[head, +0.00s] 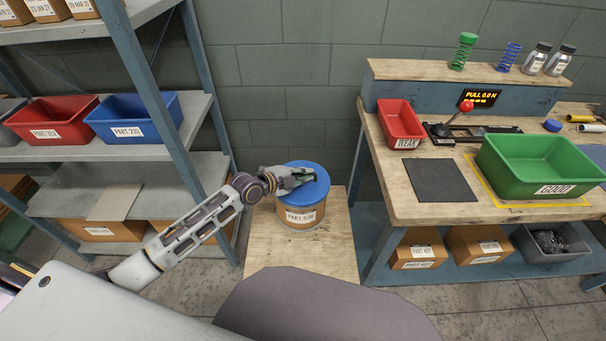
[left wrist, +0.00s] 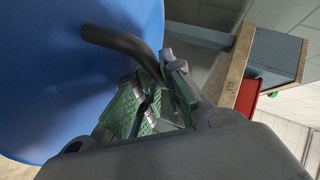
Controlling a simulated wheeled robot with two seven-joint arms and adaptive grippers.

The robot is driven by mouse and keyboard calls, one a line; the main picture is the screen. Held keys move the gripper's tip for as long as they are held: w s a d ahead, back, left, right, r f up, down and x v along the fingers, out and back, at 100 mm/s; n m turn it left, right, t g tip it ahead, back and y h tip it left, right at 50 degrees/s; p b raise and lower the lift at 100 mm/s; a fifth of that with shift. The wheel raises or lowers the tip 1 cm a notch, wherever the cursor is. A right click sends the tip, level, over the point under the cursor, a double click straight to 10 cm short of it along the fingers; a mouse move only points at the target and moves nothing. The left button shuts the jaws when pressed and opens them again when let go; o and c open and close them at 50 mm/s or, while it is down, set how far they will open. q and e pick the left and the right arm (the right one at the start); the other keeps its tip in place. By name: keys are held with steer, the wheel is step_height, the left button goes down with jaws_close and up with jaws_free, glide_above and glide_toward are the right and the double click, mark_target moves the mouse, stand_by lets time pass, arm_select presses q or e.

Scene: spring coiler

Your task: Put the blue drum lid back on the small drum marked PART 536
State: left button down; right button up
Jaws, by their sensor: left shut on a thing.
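The small drum (head: 301,215) marked PART 536 stands upright on a wooden stand. The blue drum lid (head: 307,203) is over the drum's top and looks about level; I cannot tell whether it is fully seated. My left gripper (head: 309,175) reaches in from the left above the lid and is shut on its dark handle. In the left wrist view, the dark curved handle (left wrist: 118,40) rises from the blue lid (left wrist: 45,75) and runs to the green-padded fingers (left wrist: 155,95). My right gripper is not in view.
A wooden stand (head: 300,260) bears the drum. At left, a shelf holds a red bin (head: 45,132) and a blue bin (head: 130,128). At right, a workbench (head: 400,185) carries a WEAK bin (head: 400,118) and a GOOD bin (head: 535,165).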

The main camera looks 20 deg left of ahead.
arm_select(q)
steer(key=c, duration=1.5)
jaws_free()
steer(key=shift+o, duration=0.2)
steer(key=shift+s+a, duration=0.1)
steer(key=v, duration=1.1)
steer(key=shift+s+a+r, duration=0.15)
steer(key=shift+s, duration=0.1)
